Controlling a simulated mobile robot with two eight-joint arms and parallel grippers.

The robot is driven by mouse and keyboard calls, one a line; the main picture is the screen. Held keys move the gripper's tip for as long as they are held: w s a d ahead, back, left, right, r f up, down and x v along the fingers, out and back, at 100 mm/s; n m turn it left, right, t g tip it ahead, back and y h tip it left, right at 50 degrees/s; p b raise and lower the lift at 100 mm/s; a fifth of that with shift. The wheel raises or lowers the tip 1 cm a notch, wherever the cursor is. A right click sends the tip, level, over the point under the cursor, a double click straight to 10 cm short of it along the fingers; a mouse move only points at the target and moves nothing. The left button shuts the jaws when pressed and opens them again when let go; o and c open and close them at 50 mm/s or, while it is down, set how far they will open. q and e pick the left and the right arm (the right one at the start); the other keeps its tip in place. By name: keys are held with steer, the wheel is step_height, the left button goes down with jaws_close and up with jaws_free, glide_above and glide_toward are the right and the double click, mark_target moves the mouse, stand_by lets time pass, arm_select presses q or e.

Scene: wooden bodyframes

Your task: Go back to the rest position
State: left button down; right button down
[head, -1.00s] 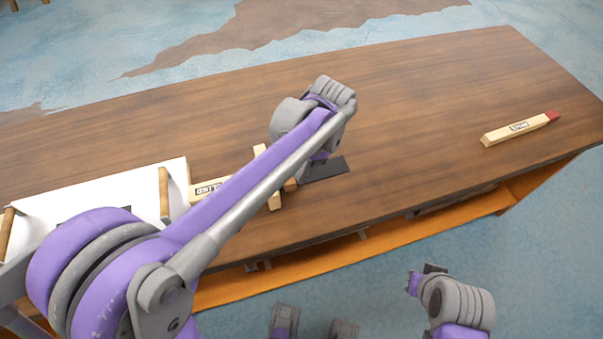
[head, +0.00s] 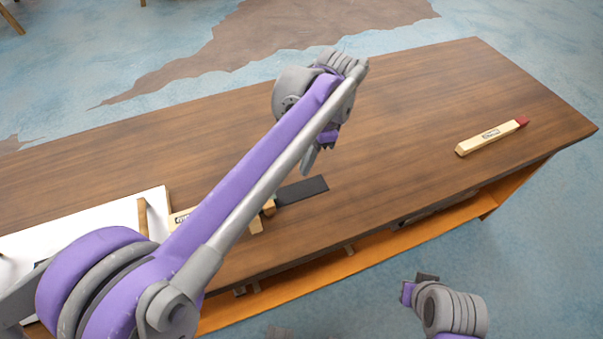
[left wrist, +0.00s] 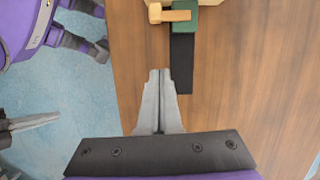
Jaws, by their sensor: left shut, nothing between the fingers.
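My left gripper (head: 310,163) is shut and empty, held above the table with its fingertips pointing down. In the left wrist view its two fingers (left wrist: 160,90) meet, beside the near end of a black strip (left wrist: 182,68). The strip also shows in the head view (head: 303,189), lying flat on the table. At its far end in the wrist view are a green block (left wrist: 185,19) and a small wooden piece (left wrist: 172,15). My right arm's end (head: 420,292) shows low at the right, off the table; its finger opening is unclear.
The brown wooden table (head: 400,120) has free room at its middle and right. A light wooden bar (head: 488,138) with a red end lies at the right. A white tray (head: 80,215) with a wooden handle (head: 143,218) is at the left, partly hidden by my left arm.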

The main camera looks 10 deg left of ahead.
arm_select(q)
steer(key=shift+r, duration=0.35)
steer(key=s+a+f+n+t+h+p, duration=0.1)
steer(key=s+a+f+n+t+p, duration=0.1)
steer(key=s, duration=0.6)
steer(key=s+a+f+n+t+h+p, duration=0.1)
steer(key=s+a+f+n+t+p, duration=0.2)
steer(key=s+a+n, duration=0.4)
steer(key=shift+s+f+n+t, duration=0.8)
steer(key=shift+t, duration=0.2)
